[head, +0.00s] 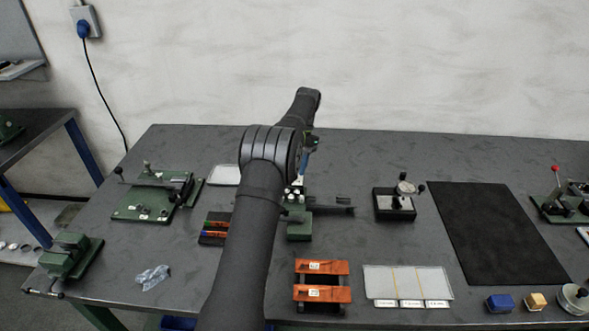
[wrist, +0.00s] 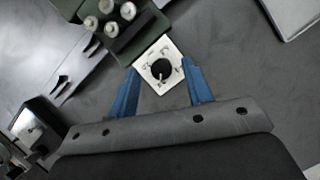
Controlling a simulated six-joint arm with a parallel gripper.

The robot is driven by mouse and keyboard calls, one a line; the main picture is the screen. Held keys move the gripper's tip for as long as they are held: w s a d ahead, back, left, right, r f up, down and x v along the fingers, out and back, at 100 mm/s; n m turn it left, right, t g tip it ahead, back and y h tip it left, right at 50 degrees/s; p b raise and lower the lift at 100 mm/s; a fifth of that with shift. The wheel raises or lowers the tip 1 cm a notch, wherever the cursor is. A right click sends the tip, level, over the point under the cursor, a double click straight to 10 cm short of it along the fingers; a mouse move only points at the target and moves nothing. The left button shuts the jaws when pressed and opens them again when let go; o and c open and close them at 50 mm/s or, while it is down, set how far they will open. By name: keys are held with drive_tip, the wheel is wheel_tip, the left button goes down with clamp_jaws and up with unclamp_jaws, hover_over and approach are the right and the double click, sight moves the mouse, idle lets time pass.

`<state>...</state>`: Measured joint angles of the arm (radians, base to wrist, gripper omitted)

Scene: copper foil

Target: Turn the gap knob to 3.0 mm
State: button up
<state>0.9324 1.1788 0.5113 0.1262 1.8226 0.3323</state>
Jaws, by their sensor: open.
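The gap knob (wrist: 161,69) is a round black knob on a white dial plate (wrist: 147,75) in the wrist view. The plate joins a green machine body (wrist: 142,38) with several pale round posts. The dial's marks are too small to read, and I cannot tell the setting. My gripper (wrist: 160,66) is open, its blue fingers apart on either side of the dial plate. The knob shows between them; whether they are at its height I cannot tell. In the head view, the green machine (head: 300,228) is partly hidden behind my arm, and I cannot make out the knob there.
A black box with a round gauge (head: 394,204) stands right of the machine. A green plate fixture (head: 145,205) is at the left. Orange blocks (head: 322,267) and a clear sheet tray (head: 376,282) lie at the front. A black mat (head: 495,230) covers bench at the right.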

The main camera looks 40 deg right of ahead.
wheel_tip(320, 180, up, 2)
drive_tip(key=shift+r, duration=0.15)
drive_tip(key=s+d+r, duration=0.1)
drive_tip(key=s+r, duration=0.5)
drive_tip(key=s, duration=0.5)
drive_tip(key=shift+s+d+r, duration=0.3)
drive_tip(key=shift+d+r, duration=0.05)
drive_tip(key=shift+d, duration=0.05)
drive_tip(key=w+f, duration=0.2)
drive_tip(key=w, duration=0.2)
drive_tip(key=w+a+f, duration=0.1)
drive_tip(key=w+f, duration=0.4)
drive_tip(key=w, duration=0.2)
drive_tip(key=shift+w+a+f, duration=0.15)
drive_tip(key=shift+w+a, duration=0.2)
drive_tip(key=shift+a, duration=0.05)
drive_tip(key=shift+f, duration=1.95)
drive_tip(key=shift+r, duration=0.1)
